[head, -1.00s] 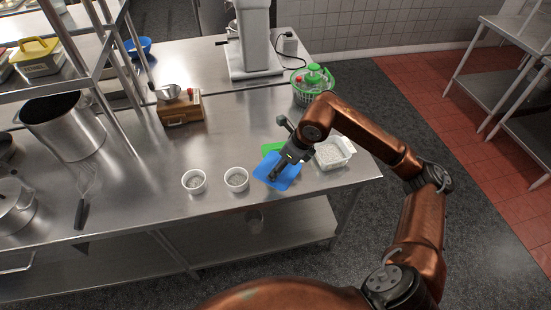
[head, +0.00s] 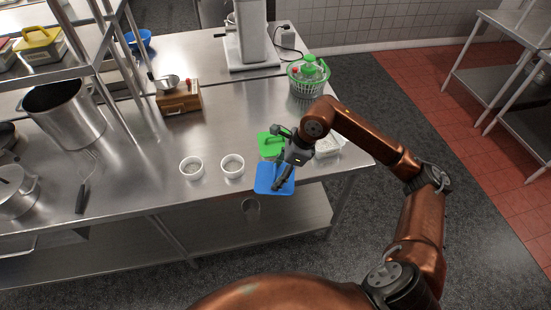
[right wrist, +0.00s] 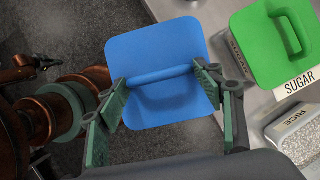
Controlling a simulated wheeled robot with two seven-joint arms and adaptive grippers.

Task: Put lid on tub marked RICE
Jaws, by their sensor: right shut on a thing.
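My right gripper (head: 285,177) is shut on the handle of a blue square lid (head: 265,181). In the right wrist view (right wrist: 168,78) the bar handle of the lid (right wrist: 160,108) lies between the fingers. The lid hangs near the table's front edge, with floor behind it in the wrist view. The tub marked RICE (right wrist: 300,132) is lidless and partly cut off at lower right there. In the head view the white tub (head: 328,145) is partly hidden behind my arm. My left gripper is not in view.
A green lid (right wrist: 270,45) covers the tub labelled SUGAR (right wrist: 297,82), close to the RICE tub. Two small white bowls (head: 232,166) (head: 192,168) stand left of the blue lid. A green salad spinner (head: 308,78) stands behind.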

